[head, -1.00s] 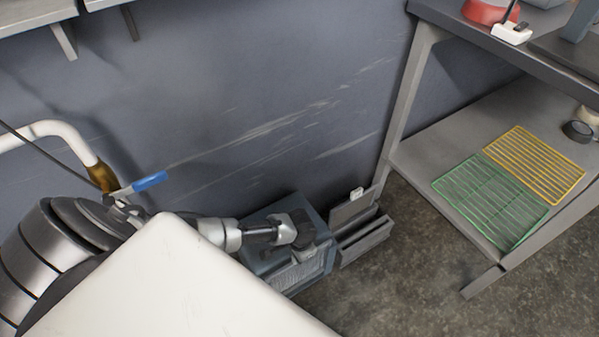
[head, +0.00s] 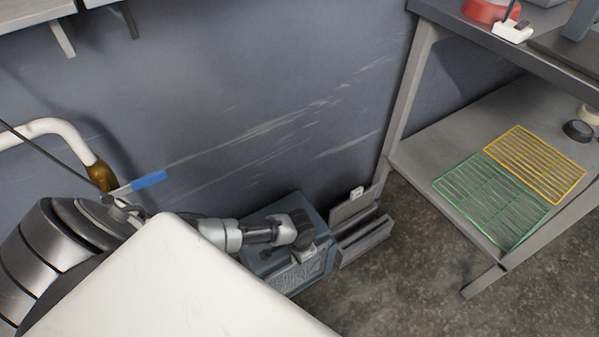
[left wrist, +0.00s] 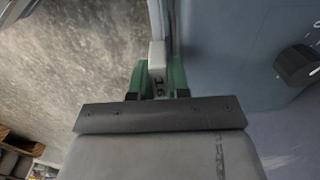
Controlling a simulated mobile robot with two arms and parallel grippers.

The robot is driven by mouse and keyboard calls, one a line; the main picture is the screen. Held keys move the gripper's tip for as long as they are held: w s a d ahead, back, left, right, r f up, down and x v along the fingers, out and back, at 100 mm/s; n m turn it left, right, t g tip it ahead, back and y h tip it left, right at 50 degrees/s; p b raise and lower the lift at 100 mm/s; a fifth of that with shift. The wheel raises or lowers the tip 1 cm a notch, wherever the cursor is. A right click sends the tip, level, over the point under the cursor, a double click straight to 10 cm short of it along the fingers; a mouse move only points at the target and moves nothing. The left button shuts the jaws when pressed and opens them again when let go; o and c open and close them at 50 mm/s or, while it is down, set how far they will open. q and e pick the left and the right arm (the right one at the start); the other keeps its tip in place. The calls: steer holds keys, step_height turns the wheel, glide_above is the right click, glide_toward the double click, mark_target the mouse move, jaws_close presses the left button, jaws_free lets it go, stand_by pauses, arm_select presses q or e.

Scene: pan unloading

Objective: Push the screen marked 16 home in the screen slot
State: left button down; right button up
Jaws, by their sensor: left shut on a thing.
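My left gripper (left wrist: 158,82) is shut on the pale tab of the screen (left wrist: 157,56) in the left wrist view, with a green finger on each side. Dark marks show on the tab, but I cannot read the number surely. A thin pale edge runs on from the tab along the blue-grey housing (left wrist: 225,50). In the head view my left gripper (head: 307,252) is at the front of this housing (head: 262,222). A mesh-like panel (head: 296,274) shows below the gripper. The slot's mouth is hidden, so I cannot tell how deep the screen sits. My right gripper is out of view.
A grey rack (head: 362,240) with a white tab (head: 357,192) stands just right of the housing. A shelf unit on the right holds a green wire grid (head: 490,200) and a yellow one (head: 536,165). A dark knob (left wrist: 298,65) sits on the housing. Floor ahead is clear.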

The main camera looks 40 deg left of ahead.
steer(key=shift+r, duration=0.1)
arm_select(q)
steer(key=shift+f, duration=0.1)
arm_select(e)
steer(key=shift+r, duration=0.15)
arm_select(q)
steer(key=shift+f+b, duration=0.45)
steer(key=shift+f, duration=0.05)
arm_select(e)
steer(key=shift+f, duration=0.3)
arm_select(q)
steer(key=shift+f+b, duration=0.5)
steer(key=shift+f, duration=0.15)
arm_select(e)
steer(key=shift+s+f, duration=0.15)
arm_select(q)
steer(key=c, duration=1.1)
jaws_free()
steer(key=shift+o, duration=0.5)
steer(key=shift+a+r, duration=0.1)
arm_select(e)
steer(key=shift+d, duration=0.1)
